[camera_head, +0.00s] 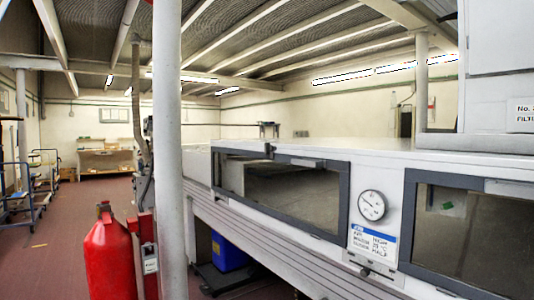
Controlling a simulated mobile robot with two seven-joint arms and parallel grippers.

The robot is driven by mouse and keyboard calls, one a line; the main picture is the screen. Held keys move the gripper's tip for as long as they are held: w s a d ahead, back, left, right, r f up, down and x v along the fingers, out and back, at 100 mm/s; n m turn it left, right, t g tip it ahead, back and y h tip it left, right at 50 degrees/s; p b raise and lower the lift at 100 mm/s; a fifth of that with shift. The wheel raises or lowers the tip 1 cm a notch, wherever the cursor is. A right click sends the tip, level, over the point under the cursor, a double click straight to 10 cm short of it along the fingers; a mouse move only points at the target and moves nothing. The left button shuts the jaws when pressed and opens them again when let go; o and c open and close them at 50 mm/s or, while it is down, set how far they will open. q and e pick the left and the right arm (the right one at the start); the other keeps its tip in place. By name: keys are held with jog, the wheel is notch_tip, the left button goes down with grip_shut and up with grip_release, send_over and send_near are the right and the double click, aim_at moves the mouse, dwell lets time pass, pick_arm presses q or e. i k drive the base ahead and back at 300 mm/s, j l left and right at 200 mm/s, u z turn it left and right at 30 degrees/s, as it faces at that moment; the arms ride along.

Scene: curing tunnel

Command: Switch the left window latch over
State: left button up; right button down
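The left window (285,190) is a long dark pane in a grey frame on the side of the white tunnel housing. It looks closed. A pale grey plate (307,163) sits on its top frame bar; I cannot tell whether this is the latch or which way a latch is set. A small dark piece shows near the top edge to the left of this plate, too small to make out. The right window (470,235) has a similar pale plate (510,187) at its top and is cut off by the picture edge. Neither of my grippers is in view.
A round dial gauge (372,205) and a printed label (372,241) sit between the windows. A white pillar (168,150) and a red fire extinguisher (109,256) stand at the left front. A blue bin (228,252) is under the tunnel.

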aim_at(269, 149)
jog(key=i, duration=1.05)
